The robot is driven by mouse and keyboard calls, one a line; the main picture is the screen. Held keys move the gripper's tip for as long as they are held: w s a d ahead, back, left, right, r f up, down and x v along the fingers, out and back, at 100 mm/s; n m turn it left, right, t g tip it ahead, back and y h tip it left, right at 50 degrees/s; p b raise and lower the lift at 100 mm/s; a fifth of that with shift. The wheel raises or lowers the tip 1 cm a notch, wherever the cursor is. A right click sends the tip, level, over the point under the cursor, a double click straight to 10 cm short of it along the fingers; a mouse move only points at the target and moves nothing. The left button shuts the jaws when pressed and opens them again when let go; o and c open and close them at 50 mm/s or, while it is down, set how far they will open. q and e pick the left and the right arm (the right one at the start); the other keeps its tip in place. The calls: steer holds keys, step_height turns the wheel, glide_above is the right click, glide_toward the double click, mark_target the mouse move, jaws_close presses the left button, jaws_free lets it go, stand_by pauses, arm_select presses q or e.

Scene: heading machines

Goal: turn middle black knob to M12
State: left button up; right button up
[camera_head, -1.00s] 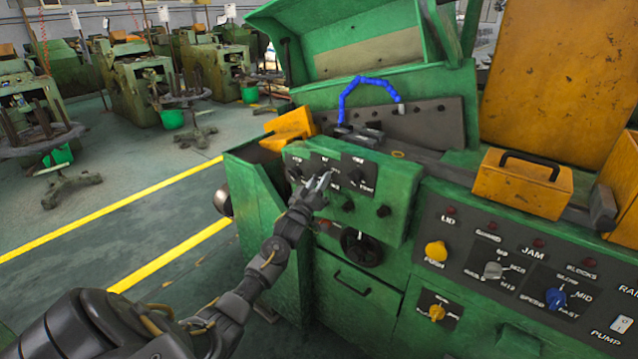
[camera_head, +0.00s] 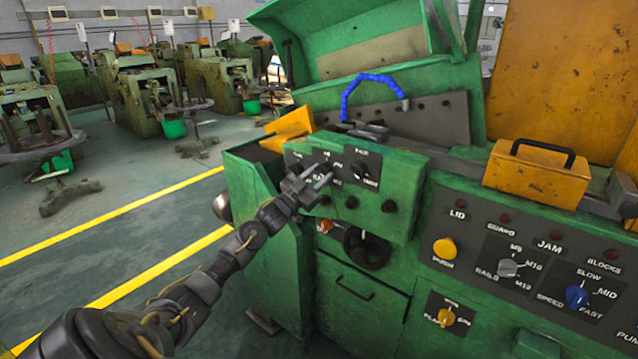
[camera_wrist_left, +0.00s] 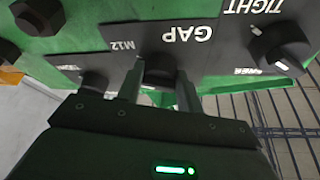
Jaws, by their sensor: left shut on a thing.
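The middle black knob (camera_wrist_left: 160,68) is on a black plate marked GAP, with M12 beside it; the lettering is upside down in the left wrist view. My left gripper (camera_wrist_left: 158,92) has one finger on each side of this knob and is shut on it. In the head view the left gripper (camera_head: 325,176) is against the green control box and largely hides the knob. The knob's pointing direction cannot be read. My right gripper is in neither view.
Another black knob (camera_wrist_left: 282,45) sits beside a TIGHT label. A further black knob (camera_wrist_left: 92,82) is on the other side. Several knobs (camera_head: 351,202) line the box below, above a black handwheel (camera_head: 366,248). A panel of coloured knobs (camera_head: 507,268) is at the right.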

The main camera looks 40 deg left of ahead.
arm_select(q)
steer(key=shift+a+m+g+h+b, duration=0.1)
steer(key=shift+m+g+h+b, duration=0.4)
steer(key=shift+m, duration=1.1)
steer(key=shift+h, duration=0.4)
steer(key=o, duration=1)
steer(key=b+v, duration=0.3)
steer(key=v, duration=0.7)
steer(key=shift+s+f, duration=0.25)
steer(key=shift+s, duration=0.1)
